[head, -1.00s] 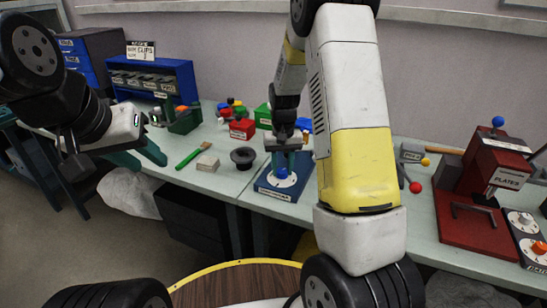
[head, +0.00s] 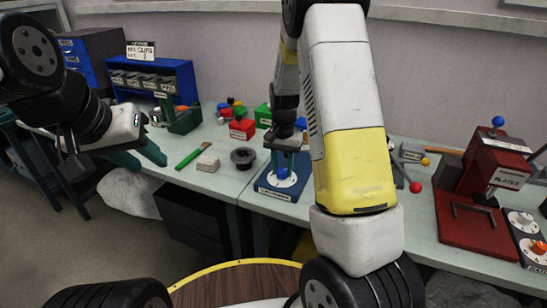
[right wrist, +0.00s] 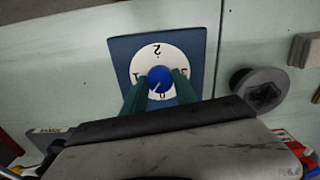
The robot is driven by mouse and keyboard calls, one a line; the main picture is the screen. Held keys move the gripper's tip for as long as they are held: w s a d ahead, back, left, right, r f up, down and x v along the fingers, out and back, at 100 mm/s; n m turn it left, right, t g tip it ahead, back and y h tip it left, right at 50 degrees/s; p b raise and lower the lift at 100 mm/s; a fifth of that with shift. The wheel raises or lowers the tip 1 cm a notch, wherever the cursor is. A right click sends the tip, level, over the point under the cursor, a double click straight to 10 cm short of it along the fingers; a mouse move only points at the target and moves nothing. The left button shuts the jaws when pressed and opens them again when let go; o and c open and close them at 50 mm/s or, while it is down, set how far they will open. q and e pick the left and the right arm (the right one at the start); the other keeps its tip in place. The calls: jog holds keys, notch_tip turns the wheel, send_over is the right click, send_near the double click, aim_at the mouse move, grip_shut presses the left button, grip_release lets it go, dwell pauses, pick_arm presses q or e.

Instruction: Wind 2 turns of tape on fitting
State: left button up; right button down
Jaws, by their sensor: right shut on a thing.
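The blue fitting (right wrist: 160,79) stands at the centre of a white dial (right wrist: 147,55) marked 0, 1, 2 and 3. The dial sits on a dark blue base plate (head: 266,197) on the bench. My right gripper (right wrist: 160,88) points down over the dial, its green fingers on either side of the fitting, shut on it. It also shows in the head view (head: 284,170). A pale line on the fitting points to the lower left in the wrist view, near the 0. No tape can be made out there.
A dark round cup-like part (head: 243,157), a beige block (head: 207,163) and a green-handled tool (head: 192,157) lie left of the base plate. Red and green boxes stand behind. A red press (head: 478,200) stands at the right. My right arm hides some of the bench.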

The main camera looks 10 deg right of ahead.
jog(key=shift+m, duration=1.4)
jog(key=shift+m, duration=1.7)
jog(key=m, duration=0.3)
jog(key=c, duration=1.2)
grip_release()
